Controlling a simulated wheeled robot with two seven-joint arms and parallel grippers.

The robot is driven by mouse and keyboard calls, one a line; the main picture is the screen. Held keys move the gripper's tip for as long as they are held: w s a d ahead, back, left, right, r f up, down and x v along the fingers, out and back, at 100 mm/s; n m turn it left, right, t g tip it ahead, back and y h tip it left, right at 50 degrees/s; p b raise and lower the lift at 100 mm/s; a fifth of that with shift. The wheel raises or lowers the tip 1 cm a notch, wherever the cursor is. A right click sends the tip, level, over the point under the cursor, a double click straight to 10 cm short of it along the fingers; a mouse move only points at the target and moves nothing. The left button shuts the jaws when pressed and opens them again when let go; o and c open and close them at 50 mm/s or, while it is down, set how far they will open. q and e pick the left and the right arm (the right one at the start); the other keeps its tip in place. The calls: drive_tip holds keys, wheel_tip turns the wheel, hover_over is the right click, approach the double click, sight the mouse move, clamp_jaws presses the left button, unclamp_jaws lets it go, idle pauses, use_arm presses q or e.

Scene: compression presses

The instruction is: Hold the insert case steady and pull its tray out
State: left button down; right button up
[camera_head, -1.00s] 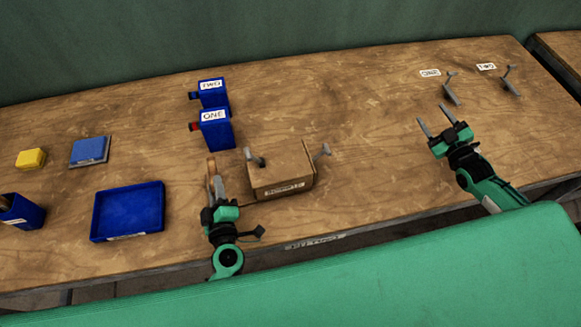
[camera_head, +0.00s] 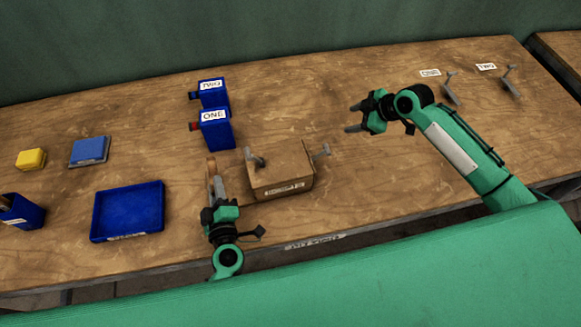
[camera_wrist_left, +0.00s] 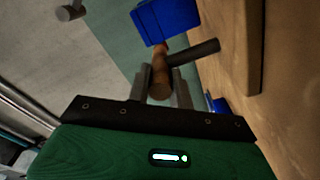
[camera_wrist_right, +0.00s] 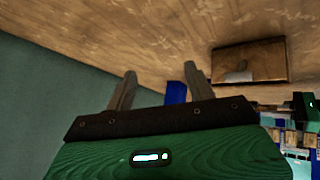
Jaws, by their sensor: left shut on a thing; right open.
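The insert case (camera_head: 280,184) is a brown box with a white label on its front, standing on the table. My left gripper (camera_head: 212,176) is left of the case, shut on a brown rod (camera_wrist_left: 160,80). A dark bar (camera_wrist_left: 194,52) crosses beside that rod in the left wrist view. My right gripper (camera_head: 353,118) is open and empty, right of and beyond the case. The right wrist view shows the case (camera_wrist_right: 268,60) with a grey handle.
Two blue boxes labelled ONE (camera_head: 217,134) and TWO (camera_head: 211,92) stand behind the case. A blue tray (camera_head: 128,211), a blue block (camera_head: 90,149) and a yellow block (camera_head: 31,158) lie left. Two grey posts (camera_head: 451,91) (camera_head: 511,82) stand far right. Table between right gripper and case is clear.

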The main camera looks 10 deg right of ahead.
sight(328, 148)
drive_tip(key=s+a+r+n+g, duration=0.5)
drive_tip(key=s+a+r+g, duration=0.1)
drive_tip(key=shift+h, duration=0.4)
drive_tip(key=shift+x, duration=6.1)
drive_tip(key=shift+s+d, duration=0.15)
drive_tip(key=c, duration=1.1)
